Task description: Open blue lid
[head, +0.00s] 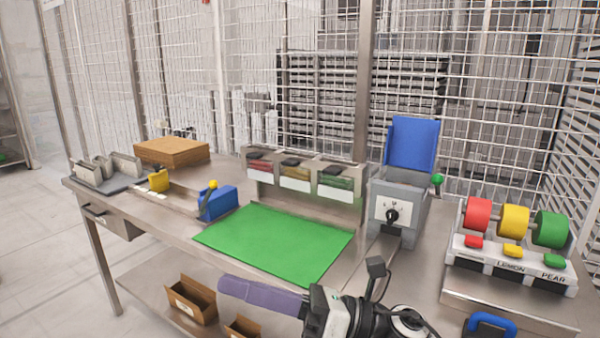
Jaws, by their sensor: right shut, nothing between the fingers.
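The blue lid (412,143) stands raised, nearly upright, at the back of the grey box (402,205) right of the middle in the head view. The box has a black knob on its white front dial and a green ball (438,180) at its right side. My right gripper (228,285) is in the lower middle, its purple fingers shut and empty, pointing left. It is in front of the green mat's near edge, well apart from the lid. The inside of the box is hidden from this angle. My left gripper is out of view.
A green mat (275,242) lies bare on the metal table. A dispenser (305,175) with several colored windows stands behind it. A blue block (218,203) with a yellow knob is at its left. Colored rollers and buttons (512,257) stand at right. Wire fencing closes the back.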

